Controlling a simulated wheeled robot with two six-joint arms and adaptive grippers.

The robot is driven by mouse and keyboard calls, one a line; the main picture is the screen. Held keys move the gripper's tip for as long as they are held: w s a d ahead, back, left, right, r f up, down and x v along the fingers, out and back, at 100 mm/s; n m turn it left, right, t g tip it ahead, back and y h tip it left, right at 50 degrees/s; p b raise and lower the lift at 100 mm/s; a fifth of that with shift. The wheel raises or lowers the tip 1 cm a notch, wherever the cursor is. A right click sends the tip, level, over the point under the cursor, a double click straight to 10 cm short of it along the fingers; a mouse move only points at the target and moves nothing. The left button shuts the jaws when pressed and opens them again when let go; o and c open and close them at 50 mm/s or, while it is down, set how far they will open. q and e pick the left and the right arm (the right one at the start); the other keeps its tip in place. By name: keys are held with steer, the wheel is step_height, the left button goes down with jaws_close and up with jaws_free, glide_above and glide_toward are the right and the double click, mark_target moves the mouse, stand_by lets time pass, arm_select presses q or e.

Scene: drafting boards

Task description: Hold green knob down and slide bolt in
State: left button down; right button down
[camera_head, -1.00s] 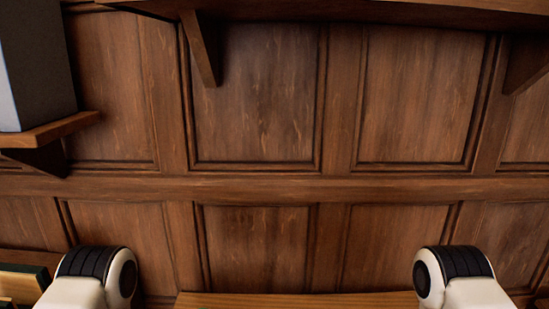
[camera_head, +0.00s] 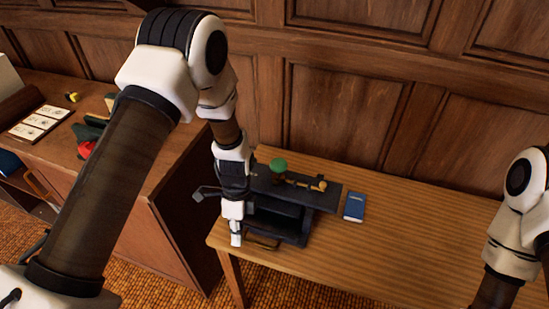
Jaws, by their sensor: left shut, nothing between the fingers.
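The green knob (camera_head: 279,165) stands up from a dark box (camera_head: 322,198) at the left end of the wooden table. A brass-coloured bolt (camera_head: 304,183) with a round end lies along the box top, to the right of the knob. My left gripper (camera_head: 236,239) points down at the box's left front side, below and left of the knob. It is shut and empty, apart from the knob and bolt. Whether it touches the box cannot be told. My right arm shows at the right edge, but its gripper is out of view.
A blue book (camera_head: 354,206) lies right of the box. A brass handle (camera_head: 262,243) is low at the box front. The table (camera_head: 420,238) is clear further right. A wooden cabinet (camera_head: 165,212) with cards and small items stands on the left. A panelled wall closes the back.

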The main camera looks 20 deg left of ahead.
arm_select(q)
steer(key=w+d+r+m+t, duration=0.2)
steer(key=w+r+t, duration=0.2)
steer(key=w+r, duration=1.2)
step_height(320, 180, up, 10)
steer(key=t, duration=0.2)
glide_above(277, 163)
steer(key=s+a, duration=0.2)
steer(key=shift+r, duration=0.15)
steer(key=shift+w+f, duration=0.15)
steer(key=shift+f, duration=0.05)
steer(key=f, duration=0.4)
steer(key=w+d+f, duration=0.1)
steer(key=f, duration=0.8)
steer(key=shift+w+d+f, duration=0.25)
steer(key=shift+d+f, duration=0.05)
steer(key=shift+f, duration=0.05)
